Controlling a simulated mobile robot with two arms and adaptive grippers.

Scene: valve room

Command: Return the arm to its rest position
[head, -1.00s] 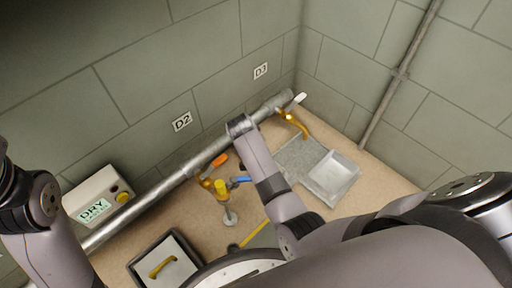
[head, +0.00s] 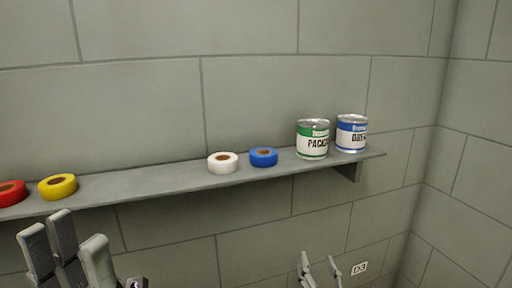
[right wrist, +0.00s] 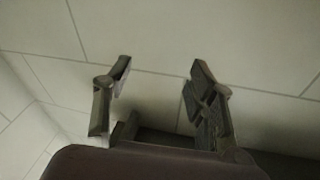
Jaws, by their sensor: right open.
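My right gripper (head: 319,266) shows at the bottom of the head view, in front of the wall below the shelf. In the right wrist view its two fingers (right wrist: 155,95) stand wide apart with nothing between them and only pale wall behind. My left gripper (head: 68,250) shows at the bottom left of the head view, below the shelf's left part. Its grey fingers point up and overlap, so I cannot tell how far apart they are. No object shows in it. Most of both arms is out of view.
A grey wall shelf (head: 120,193) crosses the head view. On it are red (head: 10,193), yellow (head: 57,187), white (head: 222,163) and blue (head: 263,157) tape rolls, a green-labelled can (head: 313,139) and a blue-labelled can (head: 351,133). A D3 sign (head: 359,268) is lower right.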

